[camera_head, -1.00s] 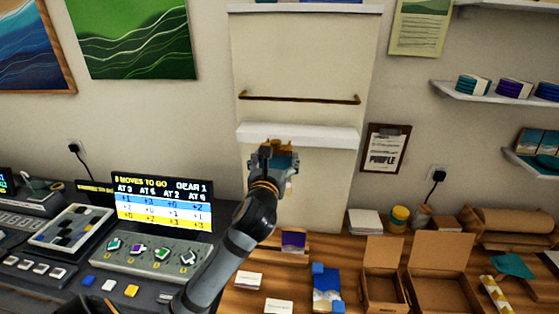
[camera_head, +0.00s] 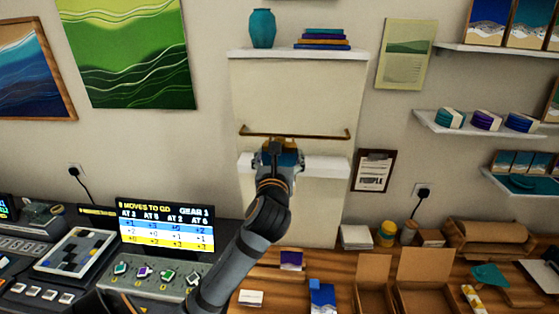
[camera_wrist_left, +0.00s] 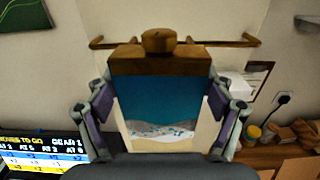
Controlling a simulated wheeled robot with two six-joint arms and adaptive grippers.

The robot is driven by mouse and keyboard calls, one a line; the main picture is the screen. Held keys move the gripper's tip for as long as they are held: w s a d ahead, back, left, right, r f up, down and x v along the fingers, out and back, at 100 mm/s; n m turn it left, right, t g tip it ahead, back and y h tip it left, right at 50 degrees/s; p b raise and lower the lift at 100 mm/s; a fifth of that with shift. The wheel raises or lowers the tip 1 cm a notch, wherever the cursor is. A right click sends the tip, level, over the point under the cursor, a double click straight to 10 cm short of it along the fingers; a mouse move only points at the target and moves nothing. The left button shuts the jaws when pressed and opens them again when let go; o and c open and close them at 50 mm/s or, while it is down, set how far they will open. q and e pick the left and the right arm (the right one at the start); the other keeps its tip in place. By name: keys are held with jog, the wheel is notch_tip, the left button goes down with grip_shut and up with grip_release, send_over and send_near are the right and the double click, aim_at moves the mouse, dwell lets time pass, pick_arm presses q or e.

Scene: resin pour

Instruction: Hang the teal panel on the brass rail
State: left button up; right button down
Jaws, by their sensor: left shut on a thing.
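The teal panel (camera_wrist_left: 158,100) has a brown wooden top bar with a round knob, and a pale wave edge lower down. My left gripper (camera_wrist_left: 160,112) is shut on its two sides and holds it upright in front of the wall. In the head view my left gripper (camera_head: 280,158) is just below the brass rail (camera_head: 318,136) and largely hides the panel. In the left wrist view the knob overlaps the middle of the brass rail (camera_wrist_left: 228,43). Whether they touch, I cannot tell. My right gripper is out of view.
A white ledge (camera_head: 325,167) juts from the wall below the rail. A shelf (camera_head: 270,53) with a teal vase (camera_head: 262,28) and books is above it. The console screen (camera_head: 166,230) is at lower left. Open cardboard boxes (camera_head: 425,272) stand on the wooden table at lower right.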

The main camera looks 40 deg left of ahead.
pick_arm(q)
jog(key=x, duration=1.1)
jog(key=shift+w+f, duration=0.2)
jog(key=shift+f, duration=0.15)
jog(key=shift+f, duration=0.6)
dwell(0.6)
jog(key=shift+f, duration=0.35)
jog(key=shift+s+f, duration=0.1)
jog(key=shift+f, duration=0.35)
dwell(1.3)
jog(key=o, duration=1.1)
jog(key=shift+c, duration=0.2)
